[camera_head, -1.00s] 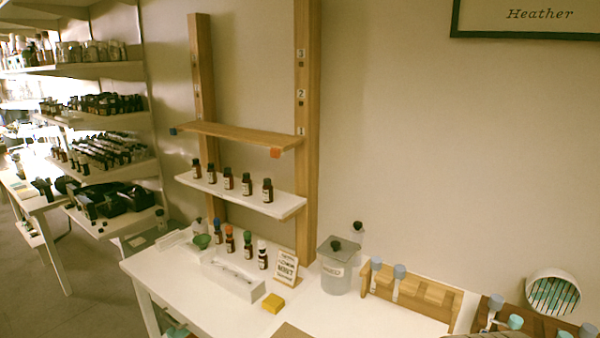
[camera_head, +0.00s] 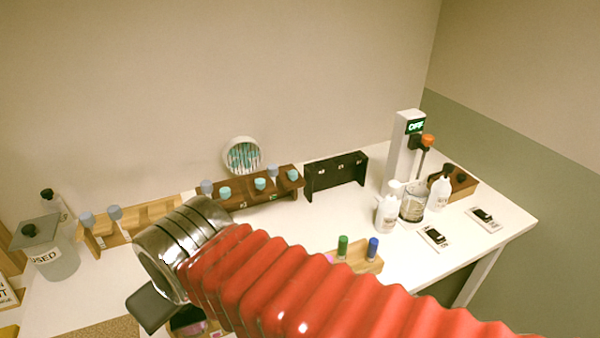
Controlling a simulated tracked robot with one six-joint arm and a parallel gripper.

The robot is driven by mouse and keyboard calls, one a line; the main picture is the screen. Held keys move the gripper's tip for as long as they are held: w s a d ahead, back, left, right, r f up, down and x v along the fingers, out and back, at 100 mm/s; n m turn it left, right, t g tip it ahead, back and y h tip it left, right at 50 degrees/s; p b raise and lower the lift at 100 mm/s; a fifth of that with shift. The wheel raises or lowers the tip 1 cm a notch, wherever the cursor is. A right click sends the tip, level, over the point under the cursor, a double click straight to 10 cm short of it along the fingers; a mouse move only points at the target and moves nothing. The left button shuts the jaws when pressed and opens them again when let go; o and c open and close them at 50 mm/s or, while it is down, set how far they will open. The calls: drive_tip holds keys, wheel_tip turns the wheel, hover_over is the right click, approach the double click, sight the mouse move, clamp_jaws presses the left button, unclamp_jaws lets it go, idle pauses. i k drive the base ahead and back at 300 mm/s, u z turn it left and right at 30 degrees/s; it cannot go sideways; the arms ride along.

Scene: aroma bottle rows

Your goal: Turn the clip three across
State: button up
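I cannot make out a clip for certain in this view. My arm, with a red ribbed sleeve, crosses the lower middle and ends in a metal collar. The dark end of my gripper (camera_head: 152,306) shows at the lower left; its fingertips are not clearly seen. A light wooden rack (camera_head: 150,214) with grey-blue capped pieces stands behind it. To its right a dark brown rack (camera_head: 250,199) holds grey-blue and teal capped pieces. An empty-looking black rack (camera_head: 337,177) stands further right.
A jar labelled USED (camera_head: 50,262) stands at the left. A wooden block (camera_head: 358,265) holds green-topped and blue-topped pieces beyond my arm. At the right are a post reading OFF (camera_head: 402,145), a glass beaker (camera_head: 413,207), white bottles and two black-switched cards.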

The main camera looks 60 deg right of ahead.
sight(292, 174)
drive_tip(key=z, duration=1.25)
drive_tip(key=k, duration=0.6)
drive_tip(key=z, duration=0.35)
drive_tip(key=i, duration=0.5)
drive_tip(key=u, duration=0.3)
